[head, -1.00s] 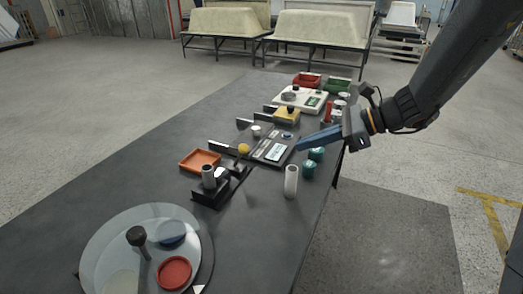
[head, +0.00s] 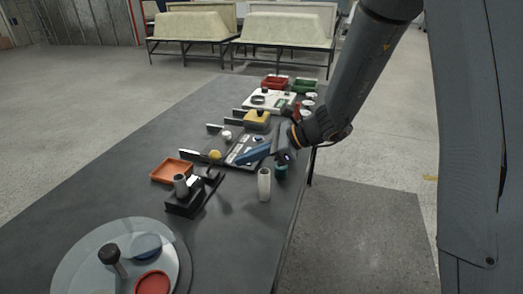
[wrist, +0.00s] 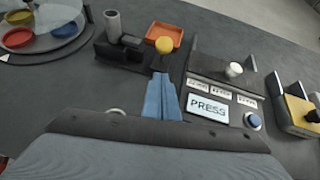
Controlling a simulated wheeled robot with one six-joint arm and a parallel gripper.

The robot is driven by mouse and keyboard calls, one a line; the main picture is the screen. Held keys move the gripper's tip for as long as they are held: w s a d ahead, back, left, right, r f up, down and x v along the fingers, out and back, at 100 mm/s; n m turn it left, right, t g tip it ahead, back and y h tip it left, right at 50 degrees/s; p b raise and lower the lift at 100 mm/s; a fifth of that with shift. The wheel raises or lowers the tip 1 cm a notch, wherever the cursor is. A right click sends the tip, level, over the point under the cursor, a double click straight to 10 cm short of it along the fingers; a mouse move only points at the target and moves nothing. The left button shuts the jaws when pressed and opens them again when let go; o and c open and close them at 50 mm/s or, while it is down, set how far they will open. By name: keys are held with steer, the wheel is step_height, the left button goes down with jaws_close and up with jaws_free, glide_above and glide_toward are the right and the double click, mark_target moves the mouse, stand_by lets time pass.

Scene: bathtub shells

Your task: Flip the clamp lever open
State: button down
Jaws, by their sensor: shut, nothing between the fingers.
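The clamp appears to be the black fixture (head: 184,203) with an upright grey cylinder (head: 180,185). It also shows at the top left of the wrist view (wrist: 125,55). A yellow ball knob (wrist: 164,45) stands at its right end on a dark stem, seemingly the lever's handle; the head view shows the yellow ball too (head: 215,154). How the stem joins the fixture is unclear. My gripper (wrist: 164,78) has blue fingers, shut and empty. In the wrist view its tips lie just below the knob; contact cannot be told. In the head view my gripper (head: 240,161) is over the panel's near side.
A panel with a PRESS label (wrist: 208,107), a blue button (wrist: 253,121) and a white knob (wrist: 234,69) lies right of the fingers. An orange tray (head: 171,171) is behind the fixture. A white cylinder (head: 264,185) stands near the table's right edge.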

mark_target(217, 152)
steer(key=shift+w+a+r+p, duration=0.2)
steer(key=shift+a+r, duration=0.1)
steer(key=shift+a, duration=0.65)
steer(key=shift+w+a+r+p, duration=0.1)
steer(key=shift+a+r+p, duration=0.15)
steer(key=shift+a, duration=0.7)
steer(key=shift+r, duration=0.15)
